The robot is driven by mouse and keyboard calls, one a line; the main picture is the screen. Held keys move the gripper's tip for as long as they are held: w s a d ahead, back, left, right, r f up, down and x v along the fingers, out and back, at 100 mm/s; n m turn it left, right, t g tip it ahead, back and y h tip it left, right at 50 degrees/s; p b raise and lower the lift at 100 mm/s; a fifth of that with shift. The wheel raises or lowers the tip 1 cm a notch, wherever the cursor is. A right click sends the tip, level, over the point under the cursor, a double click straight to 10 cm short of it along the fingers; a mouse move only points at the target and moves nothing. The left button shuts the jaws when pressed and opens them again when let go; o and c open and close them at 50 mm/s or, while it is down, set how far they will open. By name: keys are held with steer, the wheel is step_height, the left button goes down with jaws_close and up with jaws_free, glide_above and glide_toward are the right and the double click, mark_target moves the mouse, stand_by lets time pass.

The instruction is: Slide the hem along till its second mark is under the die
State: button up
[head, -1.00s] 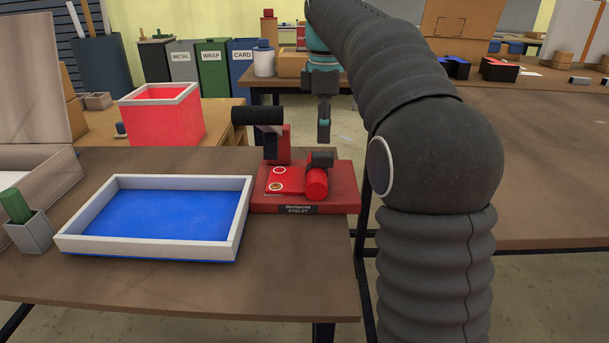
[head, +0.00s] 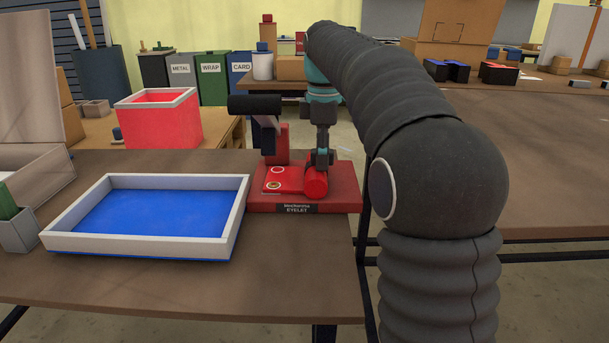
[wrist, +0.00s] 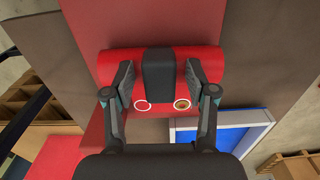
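A red eyelet press (head: 335,203) stands on the table, with an upright post (head: 280,140) and a black-handled lever (head: 255,105). On its base lies the red hem (head: 289,180), with a white ring mark (head: 278,170) and a brown-centred ring (head: 274,184) nearer the front. The hem ends in a red roll (head: 316,184) at the right. The wrist view shows the roll (wrist: 208,62) with a black block (wrist: 158,72) across its middle. My gripper (wrist: 158,84) points down at the roll, its open fingers either side of the block with gaps. The die is not clearly visible.
A white-rimmed blue tray (head: 240,222) sits left of the press, close to its base. A red box (head: 160,125) stands behind it. A grey cup (head: 18,235) is at the far left. The table front is clear.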

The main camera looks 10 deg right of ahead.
mark_target(324, 179)
steer(key=shift+f, duration=0.15)
jaws_close()
steer(key=shift+s, duration=0.1)
steer(key=shift+s+a+f+b, duration=0.1)
steer(key=shift+s+f+b, duration=0.05)
steer(key=shift+s+b, duration=0.3)
steer(key=shift+s+a+b, duration=0.15)
steer(key=shift+s+b, duration=0.15)
steer(key=shift+s, duration=0.7)
steer(key=shift+s+a+b, duration=0.2)
steer(key=shift+s+b, duration=0.1)
steer(key=shift+s, duration=0.65)
steer(key=shift+s+a+b, duration=0.15)
steer(key=shift+s+b, duration=0.15)
steer(key=shift+s, duration=0.7)
steer(key=shift+o, duration=0.6)
jaws_free()
steer(key=shift+r, duration=0.2)
